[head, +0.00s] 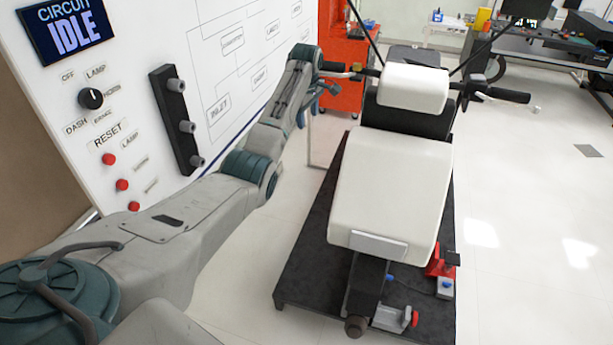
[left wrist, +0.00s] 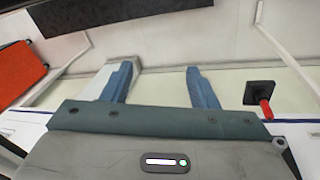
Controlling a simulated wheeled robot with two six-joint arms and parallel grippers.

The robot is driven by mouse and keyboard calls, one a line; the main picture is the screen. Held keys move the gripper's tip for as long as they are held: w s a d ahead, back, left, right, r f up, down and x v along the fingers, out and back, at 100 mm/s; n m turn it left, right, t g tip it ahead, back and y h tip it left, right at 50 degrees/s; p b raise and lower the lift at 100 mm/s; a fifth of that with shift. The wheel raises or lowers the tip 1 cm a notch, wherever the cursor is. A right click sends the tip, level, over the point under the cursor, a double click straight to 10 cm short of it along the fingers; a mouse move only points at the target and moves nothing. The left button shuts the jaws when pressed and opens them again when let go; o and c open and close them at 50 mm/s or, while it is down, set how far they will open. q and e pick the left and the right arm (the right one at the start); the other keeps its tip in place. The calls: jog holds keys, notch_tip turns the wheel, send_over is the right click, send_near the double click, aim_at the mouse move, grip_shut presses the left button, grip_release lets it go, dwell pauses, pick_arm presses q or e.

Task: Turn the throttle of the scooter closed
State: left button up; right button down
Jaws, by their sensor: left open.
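The scooter (head: 390,185) has a white seat and a white front part, and it stands upright on a black platform. Its handlebar has a black left grip (head: 334,67) and a black right grip (head: 507,95); no marking shows which one is the throttle. My left arm reaches up to the left end of the handlebar. My left gripper (head: 334,92) is small there, just below the left grip and partly hidden by my arm. In the left wrist view its blue fingers (left wrist: 160,75) are apart with nothing held between them. My right gripper is not in view.
A white panel (head: 222,45) with a display, knob, red buttons and a black strip stands close on the left. The black platform (head: 300,275) carries red clamps near the scooter's rear. A red cabinet (head: 345,70) stands behind. The floor at right is clear.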

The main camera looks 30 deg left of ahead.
pick_arm(q)
jog(key=s+d+f+m, duration=0.1)
jog(key=f, duration=0.9)
jog(key=s+d+f+m+b, duration=0.1)
jog(key=s+f+m, duration=0.1)
jog(key=f, duration=0.8)
jog(key=shift+s+f+b, duration=0.15)
jog(key=shift+f+b, duration=0.15)
jog(key=shift+f, duration=0.05)
